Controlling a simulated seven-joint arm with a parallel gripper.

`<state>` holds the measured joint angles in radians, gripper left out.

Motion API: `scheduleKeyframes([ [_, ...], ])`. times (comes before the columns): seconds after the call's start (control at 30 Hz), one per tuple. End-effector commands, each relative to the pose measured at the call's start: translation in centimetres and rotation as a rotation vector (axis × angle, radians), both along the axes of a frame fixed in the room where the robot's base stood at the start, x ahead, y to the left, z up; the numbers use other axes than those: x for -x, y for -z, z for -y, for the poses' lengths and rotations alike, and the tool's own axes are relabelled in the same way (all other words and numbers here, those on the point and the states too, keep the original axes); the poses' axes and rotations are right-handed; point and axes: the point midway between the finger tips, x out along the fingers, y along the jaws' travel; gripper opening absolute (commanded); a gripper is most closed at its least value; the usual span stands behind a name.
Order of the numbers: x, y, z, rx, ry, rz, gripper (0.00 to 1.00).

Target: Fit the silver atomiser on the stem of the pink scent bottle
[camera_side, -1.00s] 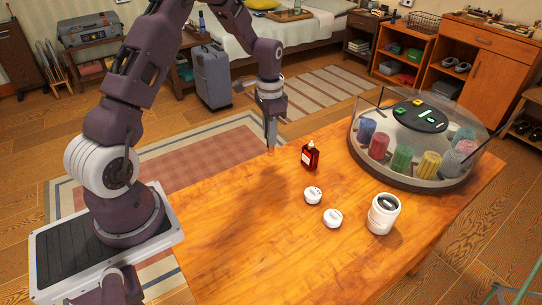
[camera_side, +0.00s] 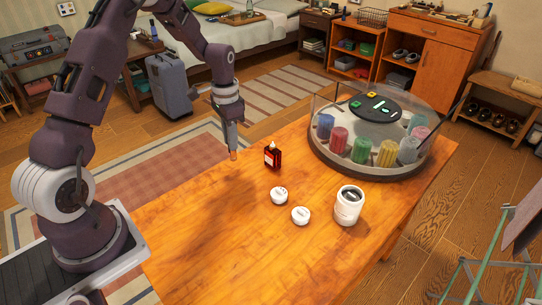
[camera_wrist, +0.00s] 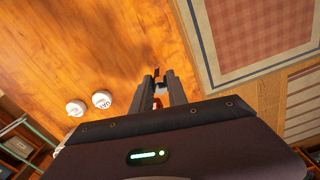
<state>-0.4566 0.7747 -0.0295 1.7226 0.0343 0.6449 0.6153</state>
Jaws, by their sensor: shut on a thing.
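A small dark-red bottle (camera_side: 272,157) with a white label and a small thin top stands upright on the wooden table; it is the only scent-type bottle I see and looks red rather than pink. My gripper (camera_side: 233,150) is left of it and apart from it, pointing down. In the wrist view my gripper (camera_wrist: 161,88) is shut on a small piece, probably the silver atomiser, mostly hidden between the fingers. In the side view only a small brownish-orange tip shows below the fingers. A red patch of the bottle (camera_wrist: 157,103) shows through the finger gap.
Two white round lids (camera_side: 279,195) (camera_side: 300,215) and a white jar (camera_side: 347,205) stand right of and in front of the bottle. A clear-walled round carousel (camera_side: 370,165) with several coloured pots fills the table's far right. The table's left front (camera_side: 200,235) is clear.

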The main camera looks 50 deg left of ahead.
Motion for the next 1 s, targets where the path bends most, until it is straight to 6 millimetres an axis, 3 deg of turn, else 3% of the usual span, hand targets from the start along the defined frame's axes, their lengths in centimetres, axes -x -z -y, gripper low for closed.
scheduleKeyframes([
  [0.2, 0.0, 0.0, 0.0, 0.000, 0.000, 0.000, 0.00],
  [0.3, -1.2, -0.8, 0.3, -0.003, 0.008, 0.004, 0.00],
  [0.5, -6.8, -6.2, 3.0, -0.007, 0.044, 0.006, 0.00],
  [0.7, -9.5, -10.9, 6.2, -0.003, 0.076, 0.004, 0.00],
  [0.83, -9.8, -11.2, 6.8, 0.001, 0.081, -0.001, 0.00],
  [1.0, -9.7, -9.4, 6.8, 0.000, 0.080, -0.003, 0.00],
])
